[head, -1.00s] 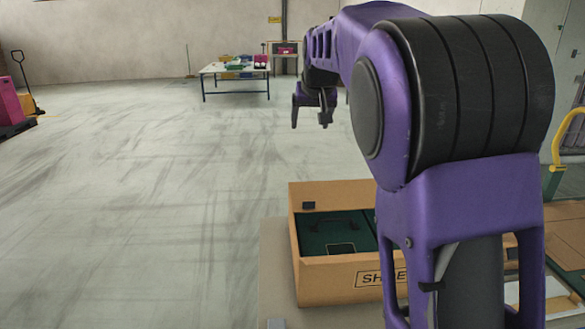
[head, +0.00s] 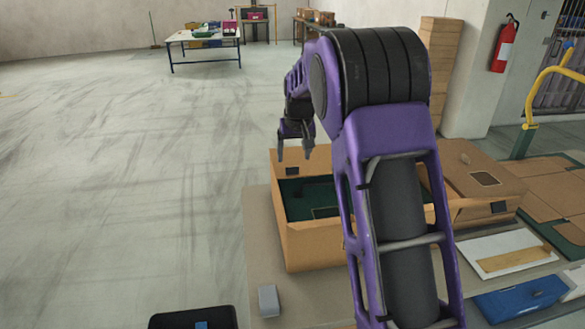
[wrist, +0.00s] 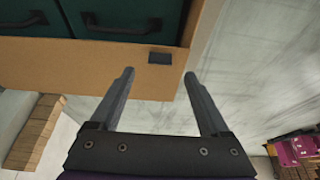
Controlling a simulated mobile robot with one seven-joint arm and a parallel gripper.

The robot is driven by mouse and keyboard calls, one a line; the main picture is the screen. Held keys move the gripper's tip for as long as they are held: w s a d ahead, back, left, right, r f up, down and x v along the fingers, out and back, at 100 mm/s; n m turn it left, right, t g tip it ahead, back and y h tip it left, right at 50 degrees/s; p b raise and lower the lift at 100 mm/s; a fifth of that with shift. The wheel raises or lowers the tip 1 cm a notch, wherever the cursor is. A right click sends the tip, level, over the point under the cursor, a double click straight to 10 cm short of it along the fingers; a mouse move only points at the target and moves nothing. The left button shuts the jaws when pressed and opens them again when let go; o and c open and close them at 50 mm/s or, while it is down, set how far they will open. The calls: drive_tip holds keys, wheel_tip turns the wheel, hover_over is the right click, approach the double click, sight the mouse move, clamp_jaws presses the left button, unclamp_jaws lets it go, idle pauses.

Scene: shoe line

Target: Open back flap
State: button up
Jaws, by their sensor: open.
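An open cardboard box (head: 312,247) stands on a mat in the head view, with dark green handled lids (wrist: 112,12) inside. Its back panel (head: 315,158) stands upright and bears a small black tab (head: 292,171) near its left end. I cannot tell where the back flap begins on that panel. My gripper (head: 295,152) is open and empty, close to the back panel's top edge. In the wrist view my gripper (wrist: 158,75) has its fingers spread on either side of the black tab (wrist: 165,57); contact is not clear. My arm hides part of the box's right side.
A grey block (head: 268,299) lies in front. The left floor is clear.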

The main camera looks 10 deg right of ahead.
sight(293, 176)
drive_tip(key=x, duration=0.6)
drive_tip(key=shift+w, duration=0.15)
drive_tip(key=shift+c, duration=0.3)
clamp_jaws()
idle(1.0)
